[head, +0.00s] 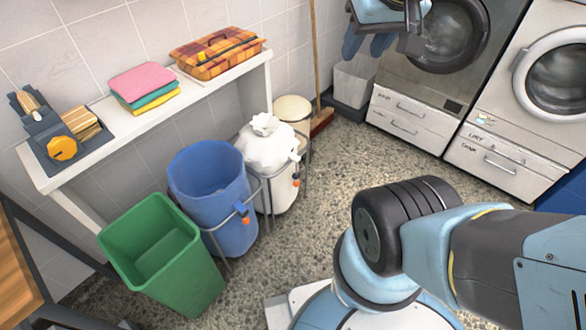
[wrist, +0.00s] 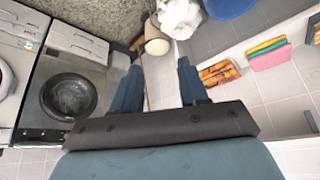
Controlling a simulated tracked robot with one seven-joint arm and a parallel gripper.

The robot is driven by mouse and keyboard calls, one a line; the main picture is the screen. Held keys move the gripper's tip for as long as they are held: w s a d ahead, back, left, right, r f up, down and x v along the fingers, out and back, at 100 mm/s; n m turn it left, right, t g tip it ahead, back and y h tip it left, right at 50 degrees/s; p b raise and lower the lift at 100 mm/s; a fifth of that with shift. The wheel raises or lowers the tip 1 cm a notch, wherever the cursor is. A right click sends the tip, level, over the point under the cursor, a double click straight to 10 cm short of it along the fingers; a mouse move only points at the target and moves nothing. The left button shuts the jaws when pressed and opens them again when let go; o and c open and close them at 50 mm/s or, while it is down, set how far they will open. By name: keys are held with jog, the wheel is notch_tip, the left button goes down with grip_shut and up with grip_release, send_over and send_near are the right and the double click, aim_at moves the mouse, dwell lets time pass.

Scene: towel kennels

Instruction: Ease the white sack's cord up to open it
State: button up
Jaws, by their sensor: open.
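The white sack (head: 268,150) stands in a wire stand near the wall, its top bunched shut. A cord with an orange toggle (head: 296,183) hangs on its right side; how the cord runs around the neck is too small to tell. The sack also shows at the top of the wrist view (wrist: 180,16), past my fingertips. My gripper (head: 366,46) is at the top of the head view, up and to the right of the sack, apart from it. In the wrist view its two blue fingers (wrist: 158,68) are spread, with nothing between them.
An open blue sack (head: 210,190) and a green bin (head: 165,250) stand left of the white sack. A cream round container (head: 293,108) and a broom (head: 318,118) are behind it. A shelf (head: 105,130) holds towels and a basket. Washers (head: 440,75) stand right; floor before the sack is clear.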

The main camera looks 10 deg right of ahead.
jog(key=shift+o, duration=1.3)
jog(key=shift+w, duration=0.25)
jog(key=w+f+m+g+y, duration=0.2)
jog(key=w+f+g, duration=0.15)
jog(key=w, duration=0.65)
jog(key=w+f+m+g+y, duration=0.2)
jog(key=w+f, duration=0.3)
jog(key=w, duration=0.5)
jog(key=w+d+f+m+y, duration=0.3)
jog(key=w+f, duration=0.5)
jog(key=f, duration=0.3)
jog(key=w+d+f+m+y, duration=0.25)
jog(key=w+f, duration=0.45)
jog(key=f, duration=0.5)
jog(key=m+t+y, duration=0.3)
jog(key=m+t, duration=1)
jog(key=m, duration=0.5)
send_near(297, 183)
jog(key=shift+n, duration=0.25)
jog(key=x, duration=0.7)
jog(key=f+x, duration=0.1)
jog(key=x, duration=0.2)
jog(key=shift+w, duration=0.45)
jog(key=shift+c, duration=0.4)
jog(key=shift+d, duration=0.1)
grip_shut()
